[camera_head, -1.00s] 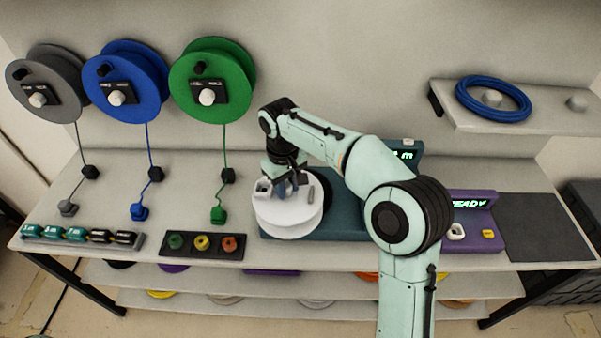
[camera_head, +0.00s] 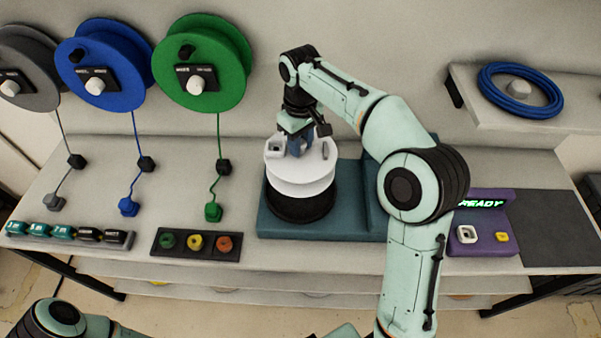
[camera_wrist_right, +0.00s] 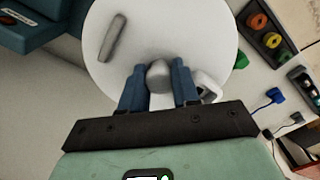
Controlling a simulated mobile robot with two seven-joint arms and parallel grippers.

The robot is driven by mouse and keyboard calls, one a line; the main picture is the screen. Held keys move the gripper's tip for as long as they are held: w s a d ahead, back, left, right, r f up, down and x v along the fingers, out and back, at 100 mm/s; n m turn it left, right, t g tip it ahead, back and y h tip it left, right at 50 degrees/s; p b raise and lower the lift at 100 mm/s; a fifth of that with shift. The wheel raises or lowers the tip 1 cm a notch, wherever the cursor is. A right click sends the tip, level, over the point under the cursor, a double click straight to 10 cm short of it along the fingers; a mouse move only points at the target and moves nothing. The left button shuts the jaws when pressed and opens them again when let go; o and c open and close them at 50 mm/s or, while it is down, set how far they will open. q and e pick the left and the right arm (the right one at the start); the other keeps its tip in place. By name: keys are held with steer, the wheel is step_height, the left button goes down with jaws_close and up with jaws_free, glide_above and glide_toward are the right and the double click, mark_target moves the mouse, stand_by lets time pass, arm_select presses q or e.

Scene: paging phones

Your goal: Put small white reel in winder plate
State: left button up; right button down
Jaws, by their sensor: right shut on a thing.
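The small white reel (camera_head: 300,183) is at the middle of the bench, upright with its top flange facing up. My right gripper (camera_head: 299,149) is above it, its blue fingers shut on the grey knob at its centre. The right wrist view shows the white top flange (camera_wrist_right: 200,30) and the knob (camera_wrist_right: 158,76) between the fingers (camera_wrist_right: 158,88). Directly below the reel is the round black winder plate (camera_head: 302,207) on the teal winder base (camera_head: 358,215). I cannot tell whether the reel touches the plate. My left gripper is out of view.
Grey, blue (camera_head: 103,62) and green (camera_head: 203,60) wall reels hang at the left. A purple station (camera_head: 482,222) reads READY at the right, beside a dark mat (camera_head: 548,228). A blue coil (camera_head: 519,90) lies on a shelf.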

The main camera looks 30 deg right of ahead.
mark_target(300, 158)
steer(key=f, duration=0.4)
steer(key=f+b, duration=0.1)
steer(key=f, duration=0.1)
steer(key=shift+w+f, duration=0.15)
steer(key=shift+w, duration=0.1)
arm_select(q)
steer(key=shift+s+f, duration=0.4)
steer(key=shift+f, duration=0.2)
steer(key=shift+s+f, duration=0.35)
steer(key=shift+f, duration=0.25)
arm_select(e)
steer(key=shift+f, duration=2.2)
steer(key=shift+f+b, duration=0.15)
steer(key=shift+b, duration=0.15)
steer(key=c, duration=0.8)
jaws_free()
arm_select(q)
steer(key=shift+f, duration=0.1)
